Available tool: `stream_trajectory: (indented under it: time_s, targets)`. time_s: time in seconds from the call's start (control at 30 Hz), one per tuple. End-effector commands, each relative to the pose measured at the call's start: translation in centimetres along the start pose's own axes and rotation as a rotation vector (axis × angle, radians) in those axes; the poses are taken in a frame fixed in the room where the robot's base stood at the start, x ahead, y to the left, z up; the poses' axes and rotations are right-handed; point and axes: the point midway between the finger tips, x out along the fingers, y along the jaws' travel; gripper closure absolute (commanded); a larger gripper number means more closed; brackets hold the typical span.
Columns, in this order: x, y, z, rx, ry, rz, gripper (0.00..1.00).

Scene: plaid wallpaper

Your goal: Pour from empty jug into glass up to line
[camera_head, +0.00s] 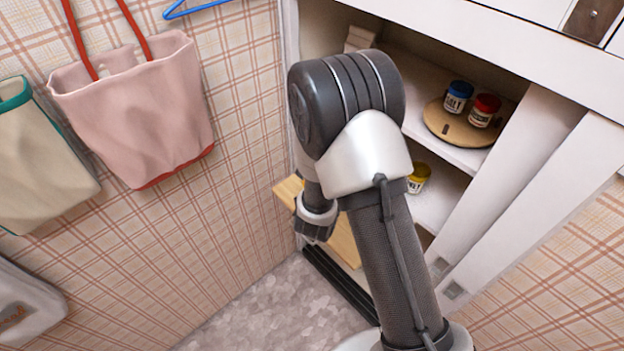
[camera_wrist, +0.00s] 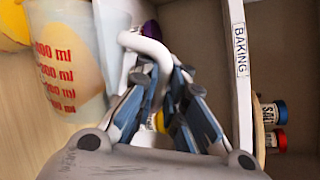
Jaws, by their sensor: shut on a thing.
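The jug (camera_wrist: 75,70) is translucent with red ml marks and a white handle (camera_wrist: 148,48). It shows at the left of the wrist view, close to my gripper (camera_wrist: 165,76). My gripper is shut on the jug's handle. A yellow-orange patch shows through the jug's wall, and I cannot tell whether it is content or something behind. No glass or fill line can be made out in either view. In the head view my arm hides the jug and the gripper's tips.
A pale wooden board (camera_head: 345,242) lies low in the open cabinet. A round wooden tray (camera_head: 447,130) holds a blue-lidded salt jar (camera_head: 457,98) and a red-lidded jar (camera_head: 485,110). A yellow jar (camera_head: 418,178) stands below. A "BAKING" shelf edge (camera_wrist: 240,60) stands right of my gripper.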

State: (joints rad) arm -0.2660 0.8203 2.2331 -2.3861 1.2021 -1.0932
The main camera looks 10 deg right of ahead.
Motion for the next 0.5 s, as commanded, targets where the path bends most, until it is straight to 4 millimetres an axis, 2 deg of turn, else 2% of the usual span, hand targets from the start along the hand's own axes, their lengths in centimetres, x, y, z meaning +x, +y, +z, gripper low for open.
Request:
stream_trajectory:
  time_s: [0.23, 0.33, 0.5]
  targets:
    - [0.1, 0.3, -3.5, 0.265, -0.087, -0.005, 1.00]
    - [0.4, 1.2, -4.9, 0.345, -0.114, -0.004, 1.00]
    - [0.3, 1.1, -5.7, 0.423, -0.142, -0.003, 1.00]
